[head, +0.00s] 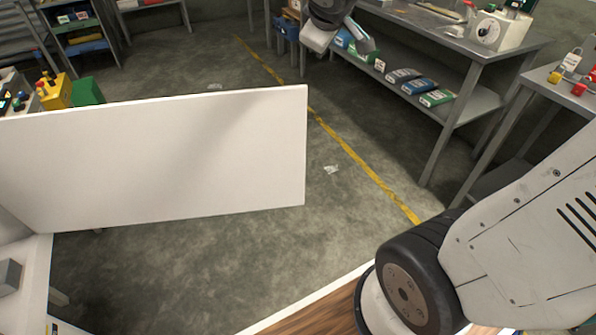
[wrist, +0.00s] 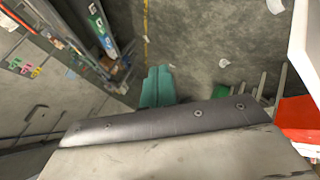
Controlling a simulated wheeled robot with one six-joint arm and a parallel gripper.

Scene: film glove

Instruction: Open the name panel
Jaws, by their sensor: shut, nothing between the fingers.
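A flat white panel (head: 160,160) spans the left half of the head view. It stands upright, and its left end meets a white cabinet-like body (head: 35,265) at the lower left, swung out at an angle from it. Its right edge is free. I see no name or handle on this face. A white edge (wrist: 306,40) at the right of the wrist view may be the same panel. My gripper (head: 362,40) is beyond the panel's upper right corner, apart from it. Its teal fingers (wrist: 157,88) are together and empty in the wrist view.
A metal workbench (head: 465,45) with boxes on its lower shelf stands at the back right. Another table (head: 570,95) is at the right edge. A red object (wrist: 298,115) shows at the wrist view's right.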

